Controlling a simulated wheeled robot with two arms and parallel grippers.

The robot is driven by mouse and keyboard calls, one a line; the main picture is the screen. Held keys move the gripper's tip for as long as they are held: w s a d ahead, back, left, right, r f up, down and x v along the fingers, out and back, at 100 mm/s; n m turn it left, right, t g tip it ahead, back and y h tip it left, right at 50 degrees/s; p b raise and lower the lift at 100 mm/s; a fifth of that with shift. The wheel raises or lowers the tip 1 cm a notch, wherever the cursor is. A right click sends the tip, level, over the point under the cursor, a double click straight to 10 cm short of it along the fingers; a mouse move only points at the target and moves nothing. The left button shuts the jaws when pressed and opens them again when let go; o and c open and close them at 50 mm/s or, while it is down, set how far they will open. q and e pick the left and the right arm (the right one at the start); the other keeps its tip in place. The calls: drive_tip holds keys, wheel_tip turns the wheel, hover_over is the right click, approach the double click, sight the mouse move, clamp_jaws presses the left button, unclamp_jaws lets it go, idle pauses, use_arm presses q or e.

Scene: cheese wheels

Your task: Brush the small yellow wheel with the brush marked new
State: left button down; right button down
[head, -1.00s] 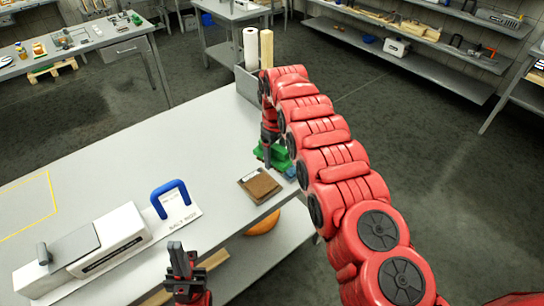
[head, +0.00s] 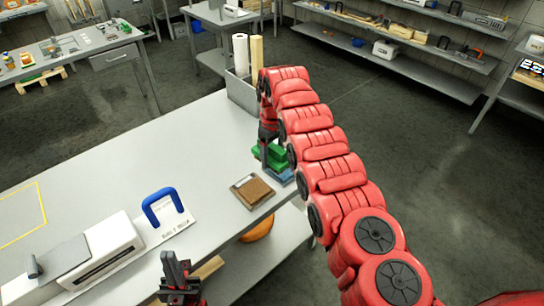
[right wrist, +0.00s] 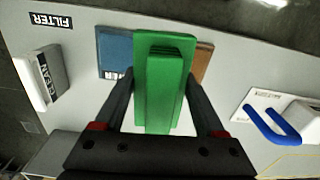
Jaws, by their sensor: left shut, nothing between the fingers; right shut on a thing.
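My right gripper (right wrist: 162,80) is shut on a green ridged block (right wrist: 163,85), which looks like a brush; no "new" mark is readable on it. In the head view the green block (head: 271,154) is at the table's right edge, above a blue pad (head: 281,175). My left gripper (head: 178,272) is shut and empty near the table's front edge. I see no small yellow wheel; a round orange thing (head: 258,230) is partly hidden below the tabletop.
A brown pad (head: 253,190) lies beside the blue one. A plate with a blue handle (head: 163,203) and a white box (head: 95,250) stand further left. A bin (head: 240,90) with rolls is at the far corner. The middle of the table is clear.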

sight(282, 150)
drive_tip(key=shift+d+r, duration=0.2)
drive_tip(key=shift+d, duration=0.1)
drive_tip(key=shift+w+d+r+m, duration=0.15)
drive_tip(key=shift+d+m, duration=0.15)
drive_tip(key=shift+d, duration=0.15)
drive_tip(key=shift+d+r+m, duration=0.3)
drive_tip(key=shift+d+r, duration=0.05)
drive_tip(key=shift+d, duration=0.25)
